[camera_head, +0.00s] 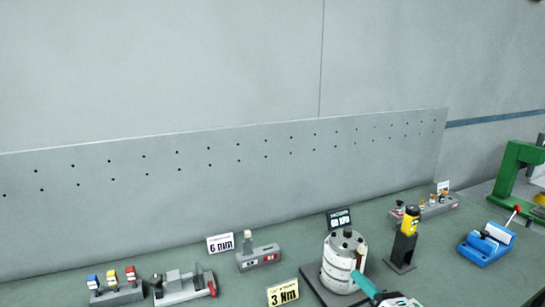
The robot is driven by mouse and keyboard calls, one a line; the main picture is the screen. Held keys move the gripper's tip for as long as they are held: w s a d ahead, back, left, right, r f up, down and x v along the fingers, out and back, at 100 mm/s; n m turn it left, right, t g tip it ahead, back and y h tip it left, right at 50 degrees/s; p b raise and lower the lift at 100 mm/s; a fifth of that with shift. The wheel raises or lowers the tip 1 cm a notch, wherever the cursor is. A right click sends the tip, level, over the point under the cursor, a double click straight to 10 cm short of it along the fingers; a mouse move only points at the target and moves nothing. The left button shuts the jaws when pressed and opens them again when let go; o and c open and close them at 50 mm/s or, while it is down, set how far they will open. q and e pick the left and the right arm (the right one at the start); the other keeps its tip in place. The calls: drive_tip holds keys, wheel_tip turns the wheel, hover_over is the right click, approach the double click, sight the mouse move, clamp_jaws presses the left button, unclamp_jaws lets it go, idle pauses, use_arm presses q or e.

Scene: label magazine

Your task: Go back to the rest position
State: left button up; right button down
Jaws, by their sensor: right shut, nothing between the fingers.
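My right gripper (364,282) comes in at the bottom edge, right of centre, with narrow teal fingers closed together and nothing seen between them. Part of its white and dark body is cut off by the frame edge. Its tip overlaps the lower right side of a white ribbed cylinder (338,262) with a grey top; I cannot tell whether they touch. My left gripper is not in view.
A yellow-topped black holder (403,240) and a blue vise (487,244) stand to the right, with a green frame (512,168) beyond. Small fixtures (184,287) and a "3 Nm" sign (283,292) stand left. A perforated panel (220,185) runs behind.

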drive_tip(key=s+d+f+m+g+h, duration=0.1)
drive_tip(key=s+f+m+h, duration=0.2)
drive_tip(key=m, duration=0.4)
drive_tip(key=s+d+f+m+h, duration=0.2)
drive_tip(key=s+m+h, duration=0.1)
drive_tip(key=m, duration=0.5)
drive_tip(key=s+d+f+m+g+h, duration=0.1)
drive_tip(key=s+f+m+h, duration=0.2)
drive_tip(key=m, duration=0.5)
drive_tip(key=shift+s+d+f+g+h, duration=0.1)
drive_tip(key=shift+s+f+g+h, duration=0.15)
drive_tip(key=shift+h, duration=0.35)
drive_tip(key=shift+s+d+f+g+h, duration=0.1)
drive_tip(key=shift+s+h, duration=0.2)
drive_tip(key=shift+h, duration=0.3)
drive_tip(key=s+a+f+m+g+y, duration=0.15)
drive_tip(key=s+f+m+g, duration=0.35)
drive_tip(key=s, duration=0.5)
drive_tip(key=s+a+f+m+g+y, duration=0.15)
drive_tip(key=s+f+m+g, duration=0.3)
drive_tip(key=s, duration=0.65)
wheel_tip(320, 180, down, 28)
drive_tip(key=s+g, duration=0.2)
drive_tip(key=s, duration=0.1)
drive_tip(key=s+d+f+g+h, duration=0.1)
drive_tip(key=s+d+f, duration=0.1)
drive_tip(key=s+f, duration=1.2)
drive_tip(key=shift+s+m+g, duration=0.3)
drive_tip(key=shift+s+m, duration=0.05)
drive_tip(key=shift+s, duration=0.3)
